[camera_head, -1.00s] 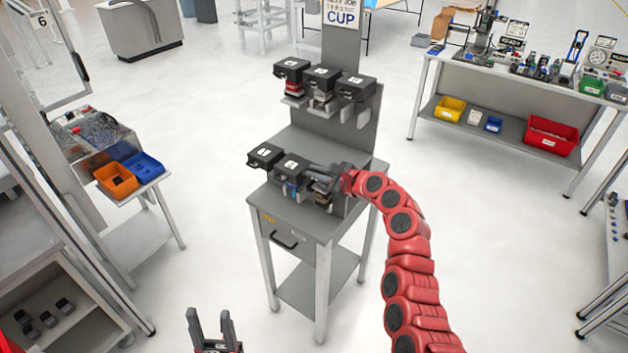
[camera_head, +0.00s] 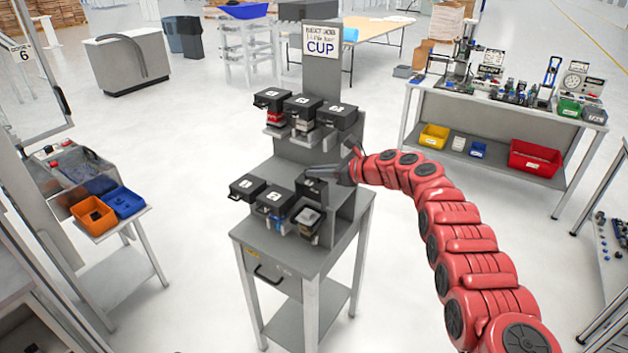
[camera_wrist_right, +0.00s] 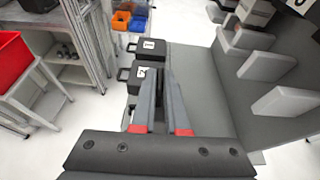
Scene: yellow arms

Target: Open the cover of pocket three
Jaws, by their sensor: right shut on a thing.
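My right gripper (camera_head: 322,173) comes in from the right at the lower row of the grey stand. It is shut on the black cover (camera_head: 312,188) of pocket three, which is tilted up. Below the cover, the pocket (camera_head: 308,217) shows pale contents in its open front. The covers of pocket one (camera_head: 247,187) and pocket two (camera_head: 273,200) lie flat and shut to its left. In the right wrist view the two long grey fingers (camera_wrist_right: 160,78) lie close together, with two black covers beyond them; the held cover is mostly hidden there. My left gripper is out of view.
An upper row of black covers (camera_head: 303,105) sits above the lower row, against the stand's back panel. The stand's grey top (camera_head: 300,258) is bare in front. A cart with orange and blue bins (camera_head: 95,218) is at left; a workbench (camera_head: 500,105) is at right.

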